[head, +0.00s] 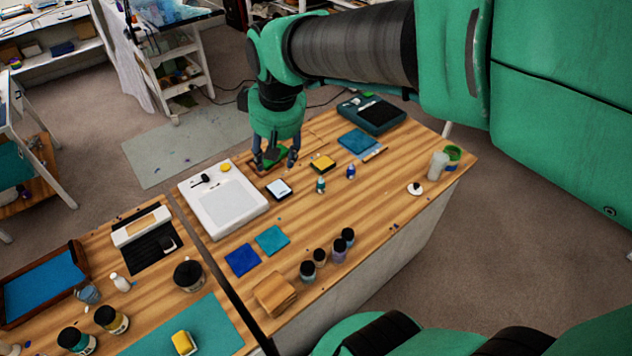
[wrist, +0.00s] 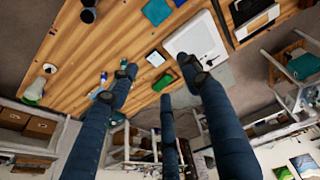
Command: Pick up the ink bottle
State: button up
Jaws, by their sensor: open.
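Two small bottles stand near the middle of the right-hand table in the head view: a teal one (head: 320,186) and a blue one (head: 351,172). I cannot tell which of these, if either, is the ink bottle. Several dark-capped bottles (head: 320,257) stand nearer the front edge. My gripper (head: 276,160) is open at the table's far side, left of the small bottles, with its fingers pointing down around a green pad (head: 276,152). In the wrist view, my spread fingers (wrist: 165,82) frame the green pad (wrist: 164,81). A small bottle (wrist: 103,77) shows beside the left finger.
A white tray (head: 195,222) lies left of my gripper. A white-and-black pad (head: 279,189) and a yellow pad (head: 323,164) lie near the small bottles. The table's front right is mostly clear.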

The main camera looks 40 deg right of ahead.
jog(key=w+d+f+g, duration=0.2)
jog(key=w+d+f, duration=0.75)
jog(key=d, duration=0.25)
jog(key=n+g+p, duration=0.1)
jog(key=g, duration=0.1)
send_over(321, 180)
notch_tip(321, 180, down, 16)
jog(key=r, duration=0.1)
jog(key=shift+w+d+f+y, duration=0.15)
jog(key=shift+d+f+y, duration=0.05)
jog(key=shift+y, duration=0.1)
jog(key=shift+f+b, duration=0.5)
jog(key=shift+f, duration=3.8)
jog(key=shift+a+f+b, duration=0.1)
jog(key=shift+f+b, duration=0.4)
jog(key=shift+f, duration=2.15)
